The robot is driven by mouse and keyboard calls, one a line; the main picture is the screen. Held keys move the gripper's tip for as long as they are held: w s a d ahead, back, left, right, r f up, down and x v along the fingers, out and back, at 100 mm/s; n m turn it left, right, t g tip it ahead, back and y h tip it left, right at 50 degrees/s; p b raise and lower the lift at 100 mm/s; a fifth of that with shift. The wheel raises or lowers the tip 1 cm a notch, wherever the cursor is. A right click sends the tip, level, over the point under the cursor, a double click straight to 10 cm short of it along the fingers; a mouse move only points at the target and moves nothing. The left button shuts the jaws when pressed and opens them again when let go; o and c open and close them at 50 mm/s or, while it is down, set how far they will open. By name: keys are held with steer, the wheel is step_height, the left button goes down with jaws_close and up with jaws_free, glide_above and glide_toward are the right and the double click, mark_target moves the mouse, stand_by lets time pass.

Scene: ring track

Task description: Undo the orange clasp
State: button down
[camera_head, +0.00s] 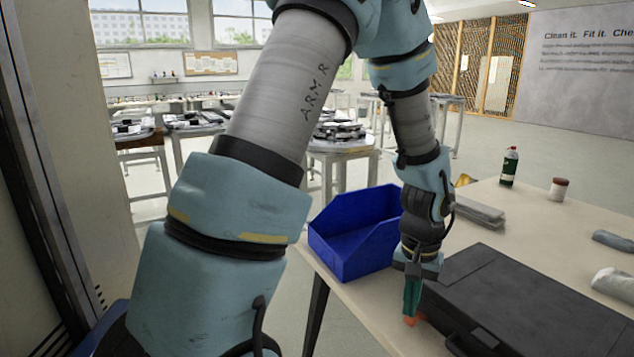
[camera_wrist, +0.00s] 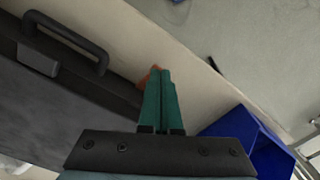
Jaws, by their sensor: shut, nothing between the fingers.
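A dark grey case (camera_head: 530,305) lies shut on the table; it also shows at the left of the wrist view (camera_wrist: 70,95). The orange clasp (camera_head: 411,321) is on the case's front side near its left corner, mostly hidden by my fingers. In the wrist view a bit of the orange clasp (camera_wrist: 143,84) shows beside and behind the fingertips. My gripper (camera_head: 411,314) points down at the clasp, its green fingers together and empty. The fingertips (camera_wrist: 160,72) are at or very close to the clasp; I cannot tell if they touch.
The case's black handle (camera_wrist: 70,38) sticks out from its front. A blue bin (camera_head: 355,240) stands left of my gripper at the table's edge.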

steer(key=shift+s+a+r+p, duration=0.25)
steer(key=shift+a+r+p, duration=0.2)
steer(key=shift+r, duration=0.1)
steer(key=shift+s+a+r+p, duration=0.25)
steer(key=shift+a+r+p, duration=0.1)
steer(key=shift+a+r, duration=0.15)
step_height(320, 180, up, 6)
steer(key=p, duration=0.5)
steer(key=w+a+r+n, duration=0.1)
steer(key=a+r+n, duration=0.1)
steer(key=a, duration=0.9)
steer(key=w+a+r+n+t, duration=0.1)
steer(key=a+r+n, duration=0.2)
steer(key=a, duration=0.9)
step_height(320, 180, up, 2)
steer(key=shift+w+r+t, duration=0.25)
steer(key=shift+w+t, duration=0.05)
